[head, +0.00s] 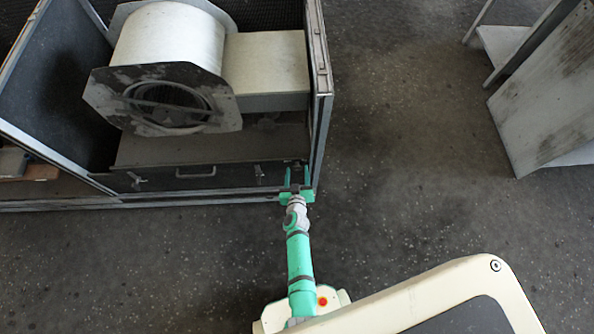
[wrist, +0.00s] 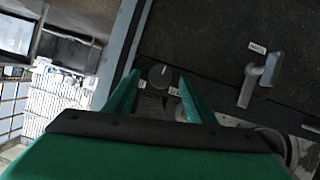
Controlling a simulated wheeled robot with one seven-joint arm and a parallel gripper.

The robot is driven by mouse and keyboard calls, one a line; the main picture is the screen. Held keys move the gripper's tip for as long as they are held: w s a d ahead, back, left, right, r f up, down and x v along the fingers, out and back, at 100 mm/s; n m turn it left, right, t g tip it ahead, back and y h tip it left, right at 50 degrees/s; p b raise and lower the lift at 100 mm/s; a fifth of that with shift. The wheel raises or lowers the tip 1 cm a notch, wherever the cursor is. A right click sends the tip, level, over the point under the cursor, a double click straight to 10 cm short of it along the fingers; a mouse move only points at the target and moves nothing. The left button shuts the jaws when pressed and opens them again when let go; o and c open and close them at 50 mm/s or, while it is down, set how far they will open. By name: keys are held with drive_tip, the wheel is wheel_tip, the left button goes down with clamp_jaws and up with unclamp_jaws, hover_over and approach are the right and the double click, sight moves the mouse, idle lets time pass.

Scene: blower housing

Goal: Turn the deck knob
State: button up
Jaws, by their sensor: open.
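The deck knob (wrist: 160,76) is a dark round knob with a pale pointer line, on the dark panel in the wrist view. It shows between the two green fingertips of my gripper (wrist: 159,80), which is open with nothing held. I cannot tell how far beyond the tips the knob is, and no contact is clear. In the head view my gripper (head: 296,178) is at the front right corner of the blower housing (head: 320,75). There the fingers and the corner post leave the knob too hidden or small to make out.
A grey lever latch (wrist: 262,78) with a small label is on the same panel. The front panel has a bar handle (head: 196,172). The blower drum (head: 172,45) stands behind it. A grey stand (head: 550,100) is at far right. The floor (head: 410,140) between is clear.

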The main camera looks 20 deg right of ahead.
drive_tip(key=shift+w+d+f, duration=0.1)
drive_tip(key=shift+w+f, duration=0.15)
drive_tip(key=shift+w, duration=0.3)
drive_tip(key=shift+c, duration=0.5)
drive_tip(key=c, duration=0.9)
drive_tip(key=shift+c, duration=0.2)
drive_tip(key=shift+m+y, duration=0.3)
drive_tip(key=shift+m, duration=0.1)
drive_tip(key=shift+s+f+m+y, duration=0.1)
drive_tip(key=shift+s+m+y, duration=0.05)
drive_tip(key=shift+m+y, duration=0.2)
drive_tip(key=shift+m, duration=0.25)
drive_tip(key=o, duration=1)
drive_tip(key=shift+d, duration=0.15)
